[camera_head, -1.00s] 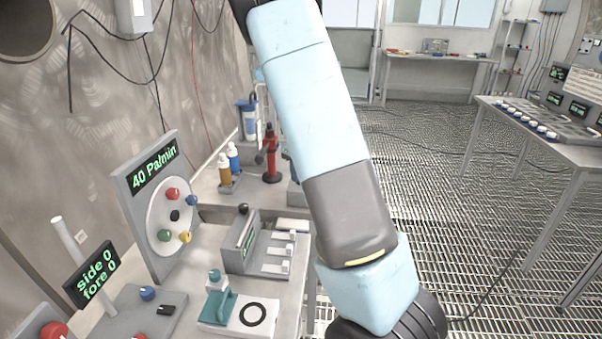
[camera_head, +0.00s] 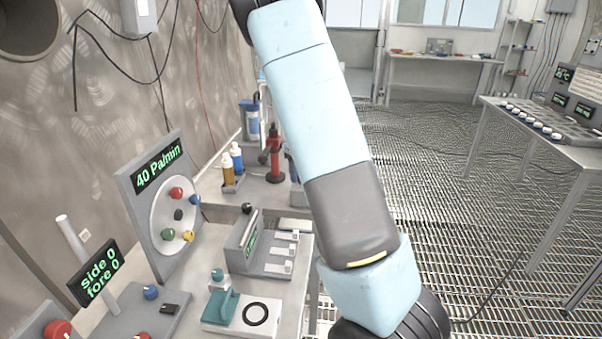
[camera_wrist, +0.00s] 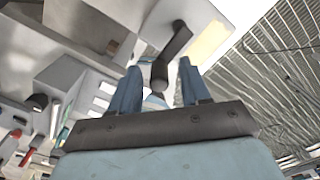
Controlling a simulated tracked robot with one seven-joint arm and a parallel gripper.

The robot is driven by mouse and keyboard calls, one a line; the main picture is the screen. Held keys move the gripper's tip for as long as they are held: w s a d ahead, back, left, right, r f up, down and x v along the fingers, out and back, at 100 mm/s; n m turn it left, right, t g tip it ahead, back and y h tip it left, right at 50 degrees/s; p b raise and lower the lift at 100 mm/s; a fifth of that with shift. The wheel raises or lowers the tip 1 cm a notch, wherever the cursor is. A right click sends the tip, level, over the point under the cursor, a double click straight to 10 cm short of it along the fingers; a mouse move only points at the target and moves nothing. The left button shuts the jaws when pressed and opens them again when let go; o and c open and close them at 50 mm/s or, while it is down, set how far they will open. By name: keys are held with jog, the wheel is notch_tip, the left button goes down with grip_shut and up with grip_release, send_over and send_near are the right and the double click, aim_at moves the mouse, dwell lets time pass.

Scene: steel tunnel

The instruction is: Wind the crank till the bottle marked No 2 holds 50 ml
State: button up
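In the wrist view my gripper (camera_wrist: 160,68) has its two blue fingers well apart, with nothing pinched between them. A dark crank-like arm (camera_wrist: 177,43) with a rounded knob end shows just beyond the fingertips, in line with the gap; I cannot tell whether the knob is between them. In the head view my arm crosses the middle and the gripper is out of sight. An orange bottle (camera_head: 228,174) and a blue bottle (camera_head: 237,160), both white-capped, stand in a small holder on the bench. No "No 2" marking or level in ml is readable.
The bench holds a "40 Pa/min" dial panel (camera_head: 164,205), a "side 0 fore 0" display (camera_head: 94,273), a grey box with levers (camera_head: 262,246), a teal device (camera_head: 220,304) and a red stand (camera_head: 275,160). A table (camera_head: 550,150) stands right; grating floor between is open.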

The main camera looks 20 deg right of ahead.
notch_tip(320, 180, up, 14)
jog(key=shift+f, duration=0.2)
dwell(0.6)
dwell(0.3)
jog(key=s+a+r+n+t, duration=0.2)
jog(key=s+a+r+n, duration=0.1)
jog(key=s+n, duration=0.8)
jog(key=s+a+r+n+t, duration=0.1)
jog(key=s+a+r+n, duration=0.2)
jog(key=s+n, duration=0.8)
jog(key=s+a+r+n+t, duration=0.2)
jog(key=s+a+n, duration=0.3)
jog(key=s+n, duration=0.6)
jog(key=shift+r+t, duration=0.3)
jog(key=shift+r, duration=0.3)
